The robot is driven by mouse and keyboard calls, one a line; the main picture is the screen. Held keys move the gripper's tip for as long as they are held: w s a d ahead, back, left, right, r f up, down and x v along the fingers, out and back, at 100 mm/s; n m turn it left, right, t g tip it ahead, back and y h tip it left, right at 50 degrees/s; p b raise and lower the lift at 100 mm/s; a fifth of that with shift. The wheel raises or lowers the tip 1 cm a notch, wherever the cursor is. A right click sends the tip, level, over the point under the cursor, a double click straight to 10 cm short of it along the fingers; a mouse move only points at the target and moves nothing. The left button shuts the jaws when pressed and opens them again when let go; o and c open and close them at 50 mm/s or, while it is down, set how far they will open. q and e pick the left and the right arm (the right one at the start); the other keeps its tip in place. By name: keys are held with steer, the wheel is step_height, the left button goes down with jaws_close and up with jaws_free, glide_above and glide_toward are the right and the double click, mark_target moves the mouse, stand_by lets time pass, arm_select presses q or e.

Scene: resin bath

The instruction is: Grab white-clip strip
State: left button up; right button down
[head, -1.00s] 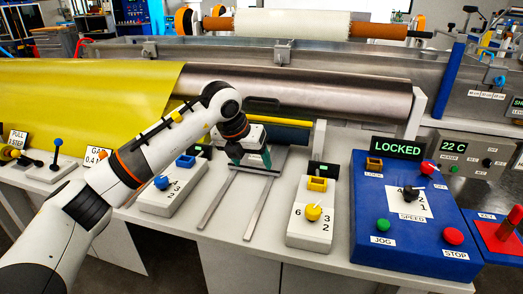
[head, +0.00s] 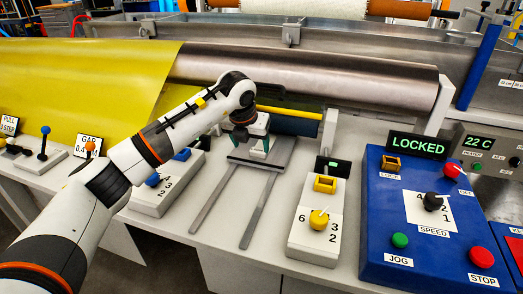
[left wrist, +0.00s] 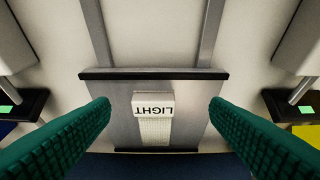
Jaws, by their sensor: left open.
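The white clip (left wrist: 153,105), marked LIGHT, shows in the left wrist view with a pale woven strip (left wrist: 155,131) running from it. It lies on a grey metal plate (left wrist: 118,98), whose dark edge is just beyond the clip. My left gripper (head: 252,147) is open over this plate in the head view. Its green fingers stand on either side of the clip in the left wrist view, with a gap on both sides and nothing between them but the clip's area. In the head view the clip is hidden by the gripper. My right gripper is not in view.
Two metal rails (head: 262,207) run from the plate toward the bench front. White boxes with a yellow knob (head: 318,219) and a blue knob (head: 153,180) flank them. A blue control box (head: 380,232) reads LOCKED at right. A large metal roller (head: 330,80) lies behind.

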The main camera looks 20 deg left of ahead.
mark_target(257, 156)
arm_select(q)
steer(key=x, duration=0.4)
steer(key=shift+d+b, duration=0.3)
steer(key=shift+d, duration=0.1)
steer(key=shift+w+f, duration=0.2)
steer(key=shift+f, duration=0.15)
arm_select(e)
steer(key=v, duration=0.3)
arm_select(q)
steer(key=c, duration=1.1)
